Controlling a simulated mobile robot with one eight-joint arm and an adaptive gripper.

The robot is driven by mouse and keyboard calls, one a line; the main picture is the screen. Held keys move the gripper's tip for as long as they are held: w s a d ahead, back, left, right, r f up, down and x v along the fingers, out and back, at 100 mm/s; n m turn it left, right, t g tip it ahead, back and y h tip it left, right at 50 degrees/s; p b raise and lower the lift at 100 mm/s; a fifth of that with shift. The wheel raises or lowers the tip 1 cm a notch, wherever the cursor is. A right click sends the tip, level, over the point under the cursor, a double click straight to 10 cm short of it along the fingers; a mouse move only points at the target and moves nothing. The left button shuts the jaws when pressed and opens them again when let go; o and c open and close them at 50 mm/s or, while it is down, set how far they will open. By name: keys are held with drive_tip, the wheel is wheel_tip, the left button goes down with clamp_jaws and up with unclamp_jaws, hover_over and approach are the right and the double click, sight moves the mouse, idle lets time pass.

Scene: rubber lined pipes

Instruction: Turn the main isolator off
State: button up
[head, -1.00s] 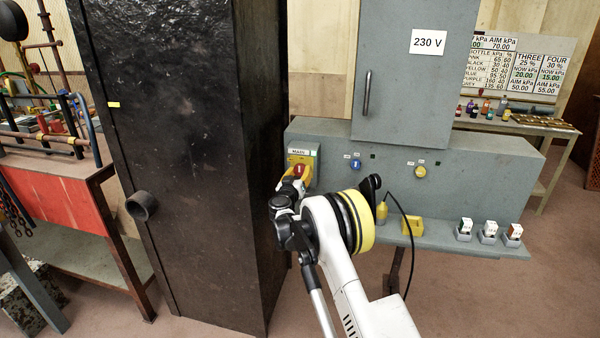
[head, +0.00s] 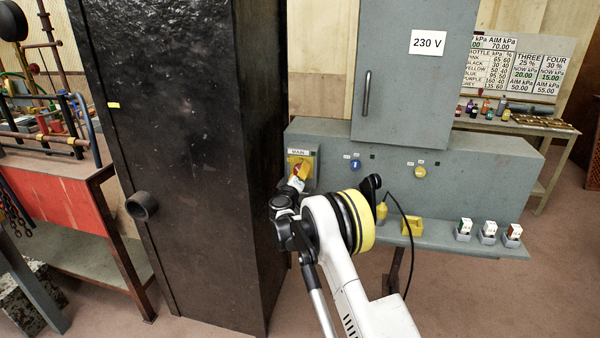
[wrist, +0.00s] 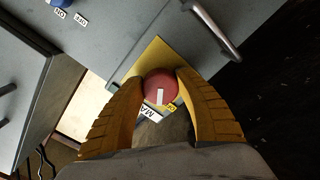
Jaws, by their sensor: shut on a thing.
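The main isolator is a red round knob (wrist: 160,87) with a white mark, on a yellow plate (wrist: 137,70) under a MAIN label (head: 299,153) on the grey panel. My gripper (wrist: 160,85) is shut on the knob, one yellow finger on each side of it in the wrist view. In the head view my gripper (head: 298,172) sits at the yellow plate and mostly hides the knob. The small tag beside the knob in the wrist view is partly covered and hard to read.
A tall dark cabinet (head: 190,150) stands close on the left of my gripper. The grey panel (head: 470,165) also carries a blue knob (head: 355,164) and a yellow knob (head: 420,172). A shelf (head: 440,231) below holds small boxes. A grey 230 V cabinet (head: 400,100) rises above.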

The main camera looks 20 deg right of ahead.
drive_tip(key=n, duration=0.5)
drive_tip(key=shift+r+n, duration=0.1)
drive_tip(key=shift+n, duration=0.2)
drive_tip(key=n, duration=0.4)
drive_tip(key=shift+n, duration=0.4)
drive_tip(key=o, duration=1.2)
drive_tip(key=v, duration=1.2)
